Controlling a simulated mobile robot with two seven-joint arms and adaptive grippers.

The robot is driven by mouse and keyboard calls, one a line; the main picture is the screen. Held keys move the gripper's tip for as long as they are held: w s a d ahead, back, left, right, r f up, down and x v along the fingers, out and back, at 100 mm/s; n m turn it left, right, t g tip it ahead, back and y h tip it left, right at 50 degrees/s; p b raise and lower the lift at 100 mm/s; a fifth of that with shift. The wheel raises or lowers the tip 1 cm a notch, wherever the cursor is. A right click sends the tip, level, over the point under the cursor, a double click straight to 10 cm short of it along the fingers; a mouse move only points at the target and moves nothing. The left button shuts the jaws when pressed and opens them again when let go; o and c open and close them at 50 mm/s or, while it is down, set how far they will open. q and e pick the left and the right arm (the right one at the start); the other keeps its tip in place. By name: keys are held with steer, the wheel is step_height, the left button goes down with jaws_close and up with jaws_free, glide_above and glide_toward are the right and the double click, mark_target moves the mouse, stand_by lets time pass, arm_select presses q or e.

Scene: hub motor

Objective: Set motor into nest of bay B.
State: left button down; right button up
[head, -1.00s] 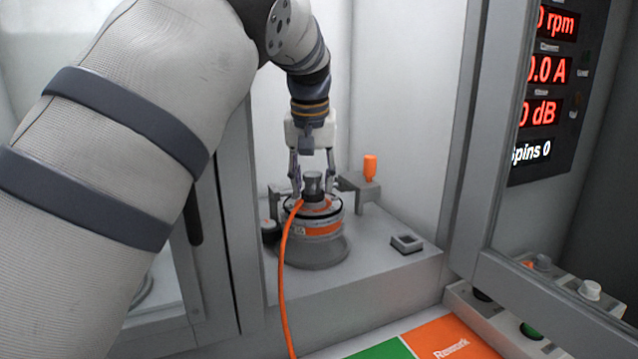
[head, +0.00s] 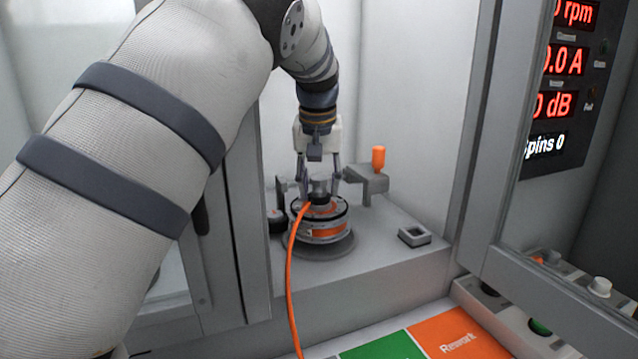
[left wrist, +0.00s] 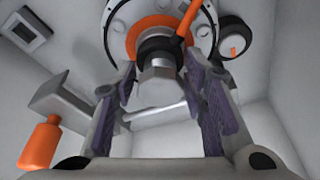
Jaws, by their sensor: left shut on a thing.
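The hub motor (head: 328,229), a silver drum with an orange band and an orange cable, is upright over a round grey base (head: 343,246), apparently the nest. I cannot tell whether it is fully seated. My left gripper (head: 320,187) points down from above and is shut on the motor's top shaft. In the left wrist view the grey shaft end (left wrist: 157,88) lies between the two purple-padded fingers, with the motor's orange-ringed face beyond. No bay letter is readable. My right gripper is not in view.
A grey bracket (head: 366,183) with an orange knob (head: 379,158) stands right of the motor, and a black round part (head: 277,222) at its left. A small square socket (head: 414,236) sits at front right. Frame posts flank the bay; coloured panels (head: 384,347) lie in front.

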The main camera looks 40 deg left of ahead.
arm_select(q)
steer(key=shift+r, duration=0.55)
steer(key=shift+f, duration=0.15)
steer(key=shift+f, duration=0.5)
steer(key=shift+f, duration=0.85)
